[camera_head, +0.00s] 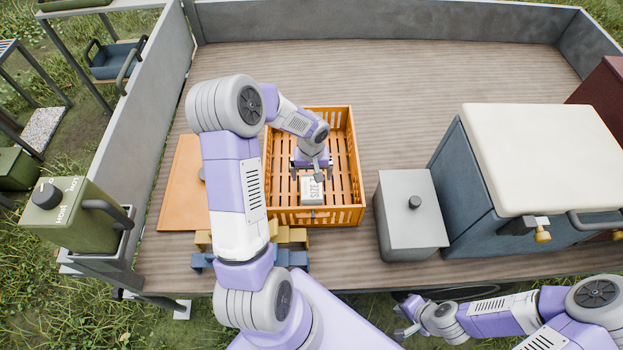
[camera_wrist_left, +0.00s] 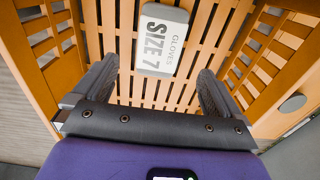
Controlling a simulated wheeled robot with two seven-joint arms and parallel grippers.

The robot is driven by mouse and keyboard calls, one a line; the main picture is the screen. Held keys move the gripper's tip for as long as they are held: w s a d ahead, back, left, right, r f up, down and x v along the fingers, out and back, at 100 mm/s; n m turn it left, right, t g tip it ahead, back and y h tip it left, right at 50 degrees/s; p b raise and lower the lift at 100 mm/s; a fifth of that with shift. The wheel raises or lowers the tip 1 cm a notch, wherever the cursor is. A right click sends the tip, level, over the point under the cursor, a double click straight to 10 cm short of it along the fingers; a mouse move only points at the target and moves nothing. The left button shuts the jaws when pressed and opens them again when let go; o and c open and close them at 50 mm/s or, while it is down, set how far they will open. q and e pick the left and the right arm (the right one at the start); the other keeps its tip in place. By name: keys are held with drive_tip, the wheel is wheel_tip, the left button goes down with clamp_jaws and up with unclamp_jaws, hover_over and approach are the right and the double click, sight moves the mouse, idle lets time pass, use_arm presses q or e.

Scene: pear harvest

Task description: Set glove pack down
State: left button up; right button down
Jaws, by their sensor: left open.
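The glove pack (camera_head: 312,190), a light grey block marked "GLOVES SIZE 7", lies in the orange slatted crate (camera_head: 358,190). In the left wrist view the pack (camera_wrist_left: 163,40) appears flat on the crate's slatted floor. My left gripper (camera_head: 312,171) is inside the crate, pointing down. In the left wrist view its two fingers (camera_wrist_left: 158,72) are spread wide, with the pack ahead of the gap and no finger touching it. My right gripper (camera_head: 403,332) is low at the bottom right, off the wagon bed; its fingers are too small to judge.
An orange board (camera_head: 180,185) lies left of the crate. Yellow and blue blocks (camera_head: 290,238) stand in front of it. A grey box (camera_head: 411,212) and a blue cooler with a white lid (camera_head: 540,150) stand to the right. The wooden bed behind the crate is clear.

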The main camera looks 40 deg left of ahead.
use_arm(q)
drive_tip(key=shift+r+p, duration=0.35)
drive_tip(key=shift+r, duration=1.35)
